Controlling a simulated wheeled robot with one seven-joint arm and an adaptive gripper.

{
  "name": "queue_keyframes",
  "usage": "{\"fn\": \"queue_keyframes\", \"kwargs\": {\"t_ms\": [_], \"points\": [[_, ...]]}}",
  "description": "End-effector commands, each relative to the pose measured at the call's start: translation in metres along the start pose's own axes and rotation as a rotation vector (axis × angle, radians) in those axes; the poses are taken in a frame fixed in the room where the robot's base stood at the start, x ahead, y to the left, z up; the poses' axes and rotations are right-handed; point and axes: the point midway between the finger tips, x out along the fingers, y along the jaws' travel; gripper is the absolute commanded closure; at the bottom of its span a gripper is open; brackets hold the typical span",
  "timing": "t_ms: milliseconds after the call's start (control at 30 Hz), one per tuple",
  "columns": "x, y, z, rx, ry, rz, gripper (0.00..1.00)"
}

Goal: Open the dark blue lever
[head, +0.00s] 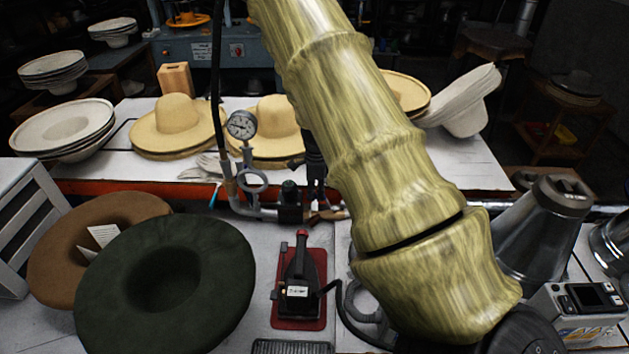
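I cannot clearly pick out a dark blue lever in the head view. Behind the table's middle runs a grey pipe (252,211) with a round pressure gauge (241,125), a grey ring-shaped handle (252,181) and a dark valve body (290,203). A dark upright part (315,165) stands just right of it, partly beside my arm; its exact colour and shape are hard to tell. My arm, with a yellow-green streaked surface, crosses the view from top centre to lower right and hides what lies behind it. My gripper's fingers do not show.
A dark green hat (215,285) and brown hat (62,250) lie at lower left. A black device on a red base (300,285) stands in the middle. A metal cone-shaped vessel (545,230) and small box with a screen (582,310) are at right. Straw hats (172,122) line the back table.

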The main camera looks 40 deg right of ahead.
Motion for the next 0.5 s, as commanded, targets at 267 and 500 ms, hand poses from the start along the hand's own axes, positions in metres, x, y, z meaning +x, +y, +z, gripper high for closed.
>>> {"fn": "queue_keyframes", "kwargs": {"t_ms": [267, 500], "points": [[-0.0008, -0.001, 0.0008, -0.001, 0.001, -0.003, 0.62], [-0.0042, -0.0007, 0.0013, -0.002, 0.001, -0.003, 0.62]]}}
